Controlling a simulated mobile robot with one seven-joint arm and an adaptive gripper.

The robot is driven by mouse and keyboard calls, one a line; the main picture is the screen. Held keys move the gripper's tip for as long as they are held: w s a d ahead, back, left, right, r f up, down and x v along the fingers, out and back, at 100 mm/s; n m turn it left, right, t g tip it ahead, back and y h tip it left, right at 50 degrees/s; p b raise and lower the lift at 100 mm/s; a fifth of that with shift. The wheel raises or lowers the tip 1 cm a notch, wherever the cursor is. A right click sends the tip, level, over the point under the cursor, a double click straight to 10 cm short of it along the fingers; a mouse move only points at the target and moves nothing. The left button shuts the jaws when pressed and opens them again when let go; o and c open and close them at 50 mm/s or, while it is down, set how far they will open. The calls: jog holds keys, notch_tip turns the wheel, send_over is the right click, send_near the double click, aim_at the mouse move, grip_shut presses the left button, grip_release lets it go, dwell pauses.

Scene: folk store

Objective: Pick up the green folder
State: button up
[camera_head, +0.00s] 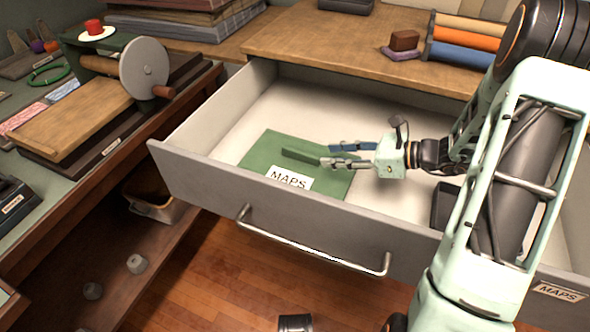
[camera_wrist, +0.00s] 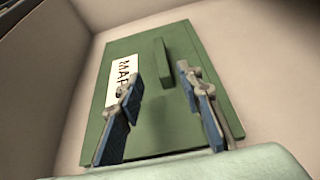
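The green folder (camera_head: 262,160) lies flat in the open drawer and bears a white label reading MAPS. A raised green handle strip stands up from its top. My gripper (camera_head: 322,155) is above the folder's right part in the head view, with its fingers pointing left toward the strip. In the wrist view the folder (camera_wrist: 185,120) fills the middle, and the strip (camera_wrist: 162,63) stands beyond the fingertips, roughly between them. My gripper (camera_wrist: 157,72) is open there, with nothing between its blue-padded fingers. I cannot tell whether the fingers touch the folder.
The grey drawer (camera_head: 190,176) has raised walls around the folder and a metal handle (camera_head: 310,248) in front. A dark object (camera_head: 444,205) lies in its right part. The wooden counter (camera_head: 330,45) overhangs the back. A green-topped bench (camera_head: 75,165) with a press stands at left.

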aim_at(305, 153)
jog(key=x, duration=0.5)
jog(key=shift+b, duration=0.35)
jog(key=shift+w+b+x, duration=0.2)
jog(key=shift+b+x, duration=0.45)
jog(key=shift+x, duration=2.1)
jog(key=shift+d+r, duration=0.1)
jog(key=shift+r, duration=0.1)
jog(key=shift+c, duration=0.3)
grip_shut()
